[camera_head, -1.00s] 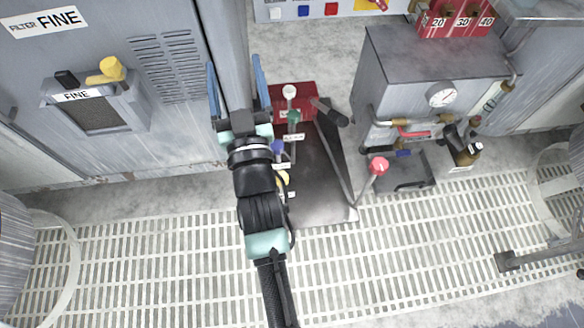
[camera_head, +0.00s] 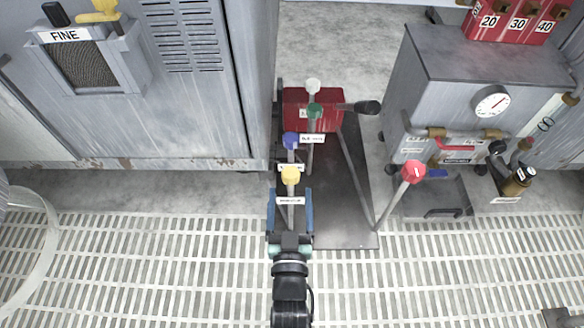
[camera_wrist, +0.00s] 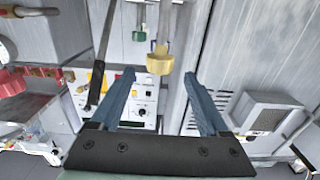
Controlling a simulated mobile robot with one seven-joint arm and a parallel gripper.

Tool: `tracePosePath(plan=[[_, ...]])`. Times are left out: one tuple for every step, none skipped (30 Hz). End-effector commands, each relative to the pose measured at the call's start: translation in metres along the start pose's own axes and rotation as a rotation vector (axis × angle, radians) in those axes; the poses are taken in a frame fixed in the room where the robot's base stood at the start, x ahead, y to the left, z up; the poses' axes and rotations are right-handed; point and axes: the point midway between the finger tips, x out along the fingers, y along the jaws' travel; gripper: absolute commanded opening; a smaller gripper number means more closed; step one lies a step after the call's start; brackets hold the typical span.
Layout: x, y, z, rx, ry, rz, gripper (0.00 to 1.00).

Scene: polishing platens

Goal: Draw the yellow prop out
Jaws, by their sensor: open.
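The yellow prop has a yellow knob (camera_head: 289,175) on a thin grey upright rod with a white label, at the near end of a row of props. The knob also shows in the wrist view (camera_wrist: 160,63), just past my fingertips and between their lines. My gripper (camera_head: 290,195) is open, its two blue fingers on either side of the prop's rod in the head view, with no contact visible. In the wrist view, my gripper (camera_wrist: 158,75) holds nothing. The rod's lower end is hidden behind my gripper.
Blue (camera_head: 290,140), green (camera_head: 314,111) and white (camera_head: 313,87) knobs stand close behind. A red-knobbed lever (camera_head: 412,172) leans at right. A red block (camera_head: 300,98) is at the back. Grey cabinets flank the row. The grated floor (camera_head: 150,260) in front is clear.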

Motion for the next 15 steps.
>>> tracePosePath(plan=[[0.013, 0.0, 0.004, 0.0, 0.005, 0.001, 0.79], [0.02, 0.0, 0.004, 0.0, 0.005, 0.001, 0.79], [0.029, 0.0, 0.005, 0.0, 0.005, 0.001, 0.79], [0.036, 0.001, 0.005, 0.0, 0.005, 0.001, 0.79], [0.042, 0.001, 0.005, 0.0, 0.005, 0.001, 0.79], [0.05, 0.001, 0.004, 0.0, 0.005, 0.001, 0.79], [0.055, 0.0, 0.004, 0.0, 0.004, 0.001, 0.79], [0.06, 0.0, 0.004, 0.001, 0.004, 0.001, 0.79], [0.067, 0.0, 0.004, 0.001, 0.003, 0.001, 0.79], [0.071, 0.0, 0.004, 0.001, 0.002, 0.0, 0.79], [0.075, 0.0, 0.003, 0.0, 0.002, 0.001, 0.79], [0.08, 0.0, 0.003, 0.0, 0.002, 0.001, 0.79], [0.082, 0.0, 0.003, 0.0, 0.001, 0.001, 0.79], [0.085, 0.0, 0.002, 0.0, 0.0, 0.001, 0.79], [0.088, 0.0, 0.002, 0.001, 0.0, 0.001, 0.79]])
